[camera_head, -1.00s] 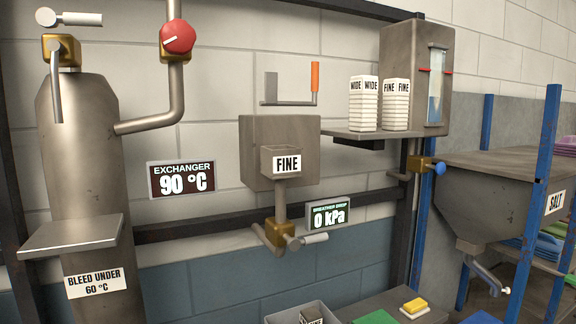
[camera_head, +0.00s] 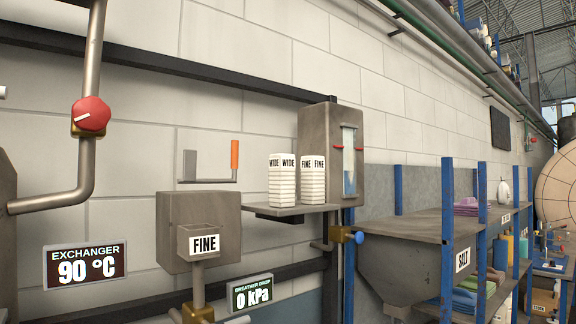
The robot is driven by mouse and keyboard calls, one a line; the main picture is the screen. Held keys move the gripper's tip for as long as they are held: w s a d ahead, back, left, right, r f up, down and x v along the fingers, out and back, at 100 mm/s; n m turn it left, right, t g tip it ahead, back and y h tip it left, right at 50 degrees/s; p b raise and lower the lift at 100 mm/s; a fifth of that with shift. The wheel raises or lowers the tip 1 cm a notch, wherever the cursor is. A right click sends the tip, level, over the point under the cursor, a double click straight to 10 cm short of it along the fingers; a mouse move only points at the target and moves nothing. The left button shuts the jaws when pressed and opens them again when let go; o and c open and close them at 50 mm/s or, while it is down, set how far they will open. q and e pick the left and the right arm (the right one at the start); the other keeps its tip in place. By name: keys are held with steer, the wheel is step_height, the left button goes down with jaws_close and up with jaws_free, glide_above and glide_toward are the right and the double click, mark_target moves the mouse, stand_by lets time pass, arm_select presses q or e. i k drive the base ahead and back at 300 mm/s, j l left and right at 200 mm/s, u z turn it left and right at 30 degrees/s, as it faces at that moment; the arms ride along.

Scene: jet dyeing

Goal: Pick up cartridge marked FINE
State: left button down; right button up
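A white ribbed cartridge marked FINE (camera_head: 312,180) stands upright on a small grey wall shelf (camera_head: 290,211). Beside it on the left stands a similar cartridge marked WIDE (camera_head: 282,180). A grey housing (camera_head: 198,215) to the left carries a small open-topped holder with a FINE label (camera_head: 204,244). Neither of my grippers is in view.
A sight-glass box (camera_head: 330,150) stands right behind the shelf. An orange-handled bracket (camera_head: 234,160) is above the housing. A blue-posted rack (camera_head: 447,240) and a hopper labelled SALT (camera_head: 400,265) are at the right. A red-knobbed pipe (camera_head: 91,116) is at the left.

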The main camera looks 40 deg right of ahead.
mark_target(312, 172)
steer(key=z, duration=1.25)
steer(key=l, duration=0.15)
steer(key=i+u, duration=0.05)
